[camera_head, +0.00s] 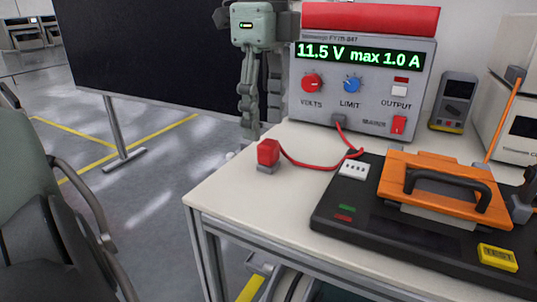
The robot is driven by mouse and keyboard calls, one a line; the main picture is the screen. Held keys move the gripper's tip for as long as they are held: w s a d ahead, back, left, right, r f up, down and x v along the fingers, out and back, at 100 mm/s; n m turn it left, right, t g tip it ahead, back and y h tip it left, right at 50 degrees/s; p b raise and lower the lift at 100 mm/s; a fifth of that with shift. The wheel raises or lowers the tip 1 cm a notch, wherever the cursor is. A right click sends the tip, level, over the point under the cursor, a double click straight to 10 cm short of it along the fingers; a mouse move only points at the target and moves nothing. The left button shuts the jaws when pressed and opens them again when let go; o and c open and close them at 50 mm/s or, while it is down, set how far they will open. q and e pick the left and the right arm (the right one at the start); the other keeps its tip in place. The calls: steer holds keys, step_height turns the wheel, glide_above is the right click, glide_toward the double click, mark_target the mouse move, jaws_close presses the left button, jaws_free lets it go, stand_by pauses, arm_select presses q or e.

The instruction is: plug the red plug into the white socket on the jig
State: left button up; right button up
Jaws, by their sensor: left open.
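The red plug (268,152) stands on a small grey base near the left side of the white tabletop. A red cable runs from it to the right. The white socket (353,170) with a row of small dark holes is on the back left part of the black jig (330,219); nothing is plugged into it. The cable passes close behind the socket. My left gripper (249,130) points down, open and empty, above and left of the red plug, apart from it. My right gripper is not in view.
A power supply (365,55) reading 11.5 V stands behind the jig; a red cable meets its front. The jig carries an orange plate (400,170) with a black handle. A handheld meter (453,102) stands back right. The tabletop (235,195) left of the jig is mostly clear.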

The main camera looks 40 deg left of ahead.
mark_target(268, 142)
arm_select(q)
steer(key=f, duration=0.4)
steer(key=shift+w+d+f, duration=0.2)
steer(key=shift+w+f, duration=0.05)
steer(key=shift+w, duration=0.1)
steer(key=shift+f, duration=0.35)
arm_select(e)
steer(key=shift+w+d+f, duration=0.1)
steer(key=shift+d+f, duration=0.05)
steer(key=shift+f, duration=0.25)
arm_select(q)
steer(key=c, duration=1.2)
steer(key=shift+o, duration=0.2)
